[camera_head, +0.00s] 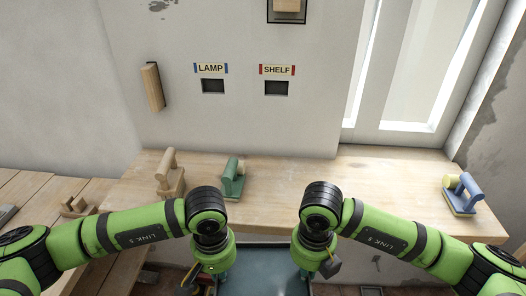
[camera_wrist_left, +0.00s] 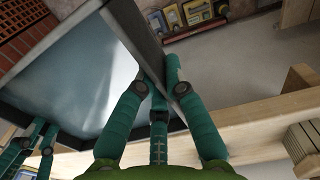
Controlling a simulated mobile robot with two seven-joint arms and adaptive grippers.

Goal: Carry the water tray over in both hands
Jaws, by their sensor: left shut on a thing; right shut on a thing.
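The water tray (camera_head: 264,241) is a grey, flat-bottomed tray at the bottom middle of the head view, between my two grippers. Its near part is cut off by the frame. My left gripper (camera_head: 213,277) is shut on its left side; in the left wrist view the teal fingers (camera_wrist_left: 157,78) pinch the tray's wall (camera_wrist_left: 137,30). My right gripper (camera_head: 303,268) is shut on the right side of the tray. A pale sheen shows over the tray's inside in the left wrist view; I cannot tell how deep the water is.
A wooden bench (camera_head: 300,180) runs along the wall beyond the tray. On it stand a wooden tool (camera_head: 171,173), a green tool (camera_head: 232,179) and a blue and yellow tool (camera_head: 462,194). The bench's middle right is clear. LAMP (camera_head: 211,69) and SHELF (camera_head: 277,70) labels mark the wall.

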